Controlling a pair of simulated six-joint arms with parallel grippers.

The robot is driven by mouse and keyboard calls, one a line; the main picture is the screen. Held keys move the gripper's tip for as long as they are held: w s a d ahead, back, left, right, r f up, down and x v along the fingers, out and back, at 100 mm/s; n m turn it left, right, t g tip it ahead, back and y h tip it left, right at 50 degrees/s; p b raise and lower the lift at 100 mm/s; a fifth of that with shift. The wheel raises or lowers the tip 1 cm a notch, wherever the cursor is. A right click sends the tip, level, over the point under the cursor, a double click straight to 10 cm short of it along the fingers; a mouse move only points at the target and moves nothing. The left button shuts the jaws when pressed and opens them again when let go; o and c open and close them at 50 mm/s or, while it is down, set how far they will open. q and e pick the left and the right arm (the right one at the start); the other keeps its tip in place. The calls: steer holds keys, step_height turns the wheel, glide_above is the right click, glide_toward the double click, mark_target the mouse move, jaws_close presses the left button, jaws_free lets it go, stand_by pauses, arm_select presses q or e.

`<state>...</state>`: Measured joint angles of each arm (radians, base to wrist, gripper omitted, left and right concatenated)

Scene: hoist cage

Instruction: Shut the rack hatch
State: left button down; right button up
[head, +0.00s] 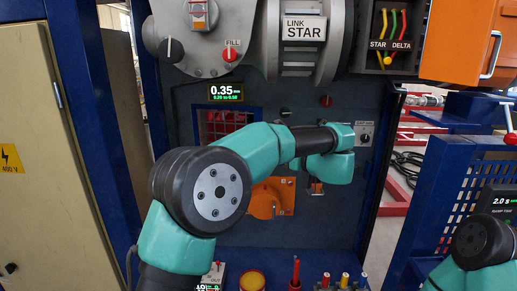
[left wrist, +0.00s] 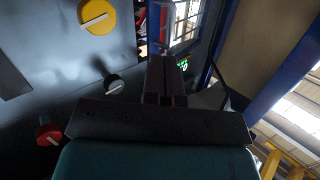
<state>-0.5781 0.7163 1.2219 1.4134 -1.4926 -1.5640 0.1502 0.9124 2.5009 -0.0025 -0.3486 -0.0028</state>
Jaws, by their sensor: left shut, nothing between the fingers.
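An orange door panel with a metal handle (head: 460,40) stands at the upper right, beside an uncovered box with coloured leads marked STAR and DELTA (head: 391,38). It looks swung open, but I cannot tell if it is the rack hatch. A blue-framed opening (head: 222,123) with red parts behind it is partly covered by my left arm. My left gripper (left wrist: 167,75) is shut and empty in the left wrist view, close to the grey panel. In the head view its fingers are hard to make out. My right arm shows at the lower right; its gripper is out of view.
A red FILL knob (head: 230,54), a dark knob (head: 171,50) and a green display (head: 226,92) sit on the panel. A yellow knob (left wrist: 97,15) shows in the wrist view. Blue posts and a perforated blue panel (head: 472,200) bound the bay. Tools stand along the bottom.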

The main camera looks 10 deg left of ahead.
arm_select(q)
steer(key=w+a+r+m+t+h, duration=0.1)
steer(key=a+r+m+t+h, duration=0.1)
steer(key=a+m+h, duration=0.35)
steer(key=w+a+r+m+t+h, duration=0.2)
steer(key=a+m+h, duration=0.3)
steer(key=a+h, duration=0.2)
steer(key=s+a+f+m+h, duration=0.3)
steer(key=s+a+m+h, duration=0.2)
steer(key=s+a+h, duration=0.3)
steer(key=shift+s+a+f+h, duration=0.2)
steer(key=shift+s+f+h, duration=0.05)
steer(key=shift+s+h, duration=0.75)
steer(key=shift+w+d, duration=0.1)
steer(key=shift+w, duration=0.1)
steer(key=x, duration=1.3)
steer(key=shift+w+d, duration=0.25)
steer(key=shift+w, duration=0.05)
steer(key=shift+w+d, duration=0.1)
